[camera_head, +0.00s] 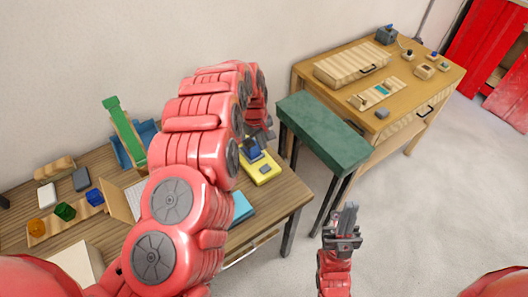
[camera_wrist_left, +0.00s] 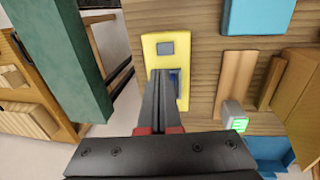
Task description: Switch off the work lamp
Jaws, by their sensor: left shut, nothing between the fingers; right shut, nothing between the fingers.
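A yellow plate (camera_head: 261,168) lies on the brown desk near its right edge, with a grey square block (camera_head: 264,169) and a dark blue part (camera_head: 252,152) on it. In the left wrist view the yellow plate (camera_wrist_left: 163,49) shows the grey square (camera_wrist_left: 167,48) and, partly hidden by my fingers, the blue part (camera_wrist_left: 175,80). My left gripper (camera_wrist_left: 161,76) is shut and empty over the plate; contact cannot be told. My right gripper (camera_head: 348,212) is shut and empty above the floor. No lamp head can be clearly made out.
A green-topped bench (camera_head: 322,130) stands right of the brown desk (camera_head: 288,190). A wooden table (camera_head: 440,82) with small items stands behind it. A turquoise book (camera_head: 242,208) lies near the plate. Grey floor is clear at the right.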

